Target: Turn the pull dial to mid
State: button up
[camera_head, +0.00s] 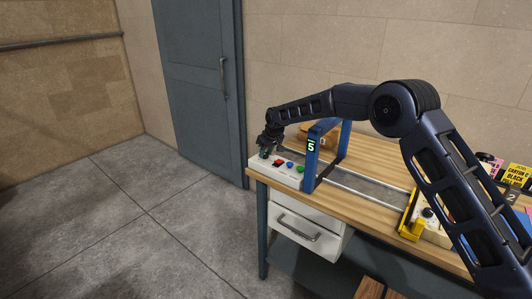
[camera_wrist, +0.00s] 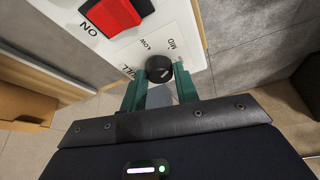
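The pull dial (camera_wrist: 159,67) is a round black knob on a white control panel (camera_wrist: 190,38). Around it are the labels MID, LOW and one partly covered that ends in "ULL". A small pale mark shows on the knob, but I cannot tell surely which label it points to. My gripper (camera_wrist: 160,74) has its two green fingers on either side of the dial, seemingly against its sides. In the head view my gripper (camera_head: 266,150) is at the left end of the control panel (camera_head: 284,178) and hides the dial.
A red ON switch (camera_wrist: 114,13) sits beside the dial; other buttons follow along the panel. A blue frame marked 5 (camera_head: 311,160) stands on the wooden workbench (camera_head: 372,212) right of the panel. A yellow fixture (camera_head: 409,217) is further right. Floor to the left is clear.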

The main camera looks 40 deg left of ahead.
jog(key=o, duration=0.4)
jog(key=shift+o, duration=0.2)
jog(key=v, duration=1)
jog(key=shift+r, duration=0.4)
jog(key=shift+d, duration=0.15)
